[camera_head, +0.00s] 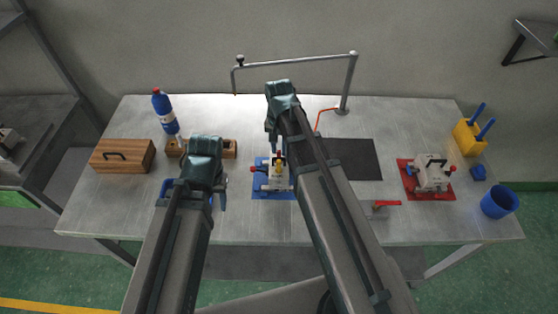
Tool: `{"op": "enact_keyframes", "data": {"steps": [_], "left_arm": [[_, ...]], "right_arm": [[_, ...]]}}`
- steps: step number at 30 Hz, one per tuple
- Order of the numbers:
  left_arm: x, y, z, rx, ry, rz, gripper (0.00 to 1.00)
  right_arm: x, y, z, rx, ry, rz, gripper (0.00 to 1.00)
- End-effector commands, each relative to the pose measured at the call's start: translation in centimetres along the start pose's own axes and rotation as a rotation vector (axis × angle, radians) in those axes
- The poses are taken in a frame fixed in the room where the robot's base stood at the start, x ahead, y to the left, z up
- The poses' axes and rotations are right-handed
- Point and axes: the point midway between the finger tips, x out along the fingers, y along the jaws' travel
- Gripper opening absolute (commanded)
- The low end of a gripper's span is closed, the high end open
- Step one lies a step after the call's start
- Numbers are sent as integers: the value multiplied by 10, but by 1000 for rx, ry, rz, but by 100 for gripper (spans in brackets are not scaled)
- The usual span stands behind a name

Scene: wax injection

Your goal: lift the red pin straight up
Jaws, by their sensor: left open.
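A light metal mold block (277,180) stands on a blue mat (273,195) near the table's middle. A small red pin (280,153) shows at its top, above a yellow part, and another red knob (252,169) is on its left side. My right gripper (273,138) points down just above and behind the block. Its fingertips are small and partly hidden, so I cannot tell its opening or whether it touches the pin. My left gripper (208,198) is open, apart from the block on its left side, over a blue tray (166,186).
A wooden box (122,155), a blue bottle (163,110) and a wooden holder (230,149) are at left. A dark mat (360,160), a second mold block (433,175) on a red mat (407,178) and a blue cup (499,202) are at right. A metal frame (347,85) stands at the back.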

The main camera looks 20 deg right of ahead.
Motion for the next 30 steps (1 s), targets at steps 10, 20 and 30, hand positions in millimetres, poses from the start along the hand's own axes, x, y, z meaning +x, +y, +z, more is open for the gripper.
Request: {"op": "enact_keyframes", "data": {"steps": [10,20,30], "left_arm": [[36,3,-2,-1,0,0,50],[34,3,-2,-1,0,0,50],[34,3,-2,-1,0,0,50]], "right_arm": [[36,0,1,0,0,0,27],[34,0,1,0,0,0,3],[34,0,1,0,0,0,0]]}}
